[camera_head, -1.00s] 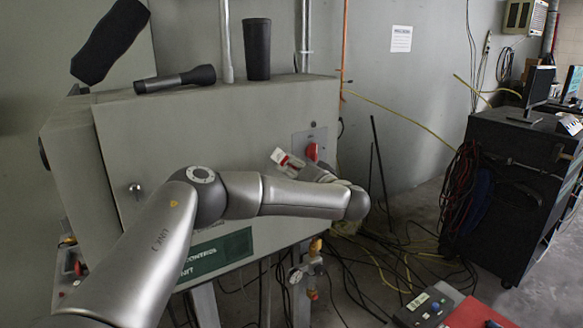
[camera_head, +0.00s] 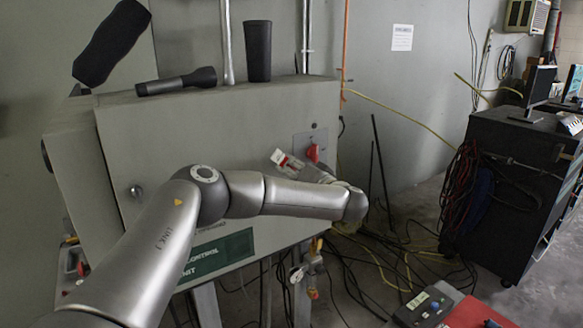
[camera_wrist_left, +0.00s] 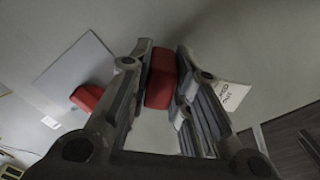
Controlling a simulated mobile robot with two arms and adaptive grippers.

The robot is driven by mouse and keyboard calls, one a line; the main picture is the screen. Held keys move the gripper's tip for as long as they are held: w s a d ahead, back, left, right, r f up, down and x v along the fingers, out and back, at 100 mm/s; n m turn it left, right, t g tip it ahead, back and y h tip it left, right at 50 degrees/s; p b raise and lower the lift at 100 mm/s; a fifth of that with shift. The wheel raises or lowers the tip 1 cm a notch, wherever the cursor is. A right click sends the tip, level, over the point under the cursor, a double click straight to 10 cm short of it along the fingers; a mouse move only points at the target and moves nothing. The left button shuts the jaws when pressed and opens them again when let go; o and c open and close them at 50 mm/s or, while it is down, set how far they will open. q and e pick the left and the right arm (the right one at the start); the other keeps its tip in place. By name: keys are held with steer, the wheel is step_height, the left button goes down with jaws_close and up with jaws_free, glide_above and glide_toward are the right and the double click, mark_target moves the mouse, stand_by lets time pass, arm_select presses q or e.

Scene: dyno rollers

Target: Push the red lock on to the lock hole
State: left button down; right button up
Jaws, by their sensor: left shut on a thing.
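The red lock (camera_wrist_left: 160,78) is between the two fingers of my left gripper (camera_wrist_left: 164,60) in the left wrist view, and the gripper is shut on it. A white tag (camera_wrist_left: 230,95) hangs beside the right finger. In the head view, the red-and-white lock and tag (camera_head: 285,159) show just beyond my left wrist. A red switch knob (camera_head: 313,153) sits on a grey plate on the control cabinet's front, just right of the lock. It also shows in the wrist view (camera_wrist_left: 87,97), apart from the lock. I cannot make out the lock hole. My right gripper is not in view.
The grey control cabinet (camera_head: 270,110) fills the middle. Cables (camera_head: 375,265) lie on the floor at right. A black cart (camera_head: 505,190) stands farther right.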

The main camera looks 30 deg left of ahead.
arm_select(q)
steer(key=shift+w+a, duration=0.15)
steer(key=shift+a, duration=0.2)
steer(key=c, duration=1.3)
jaws_free()
steer(key=shift+o, duration=0.2)
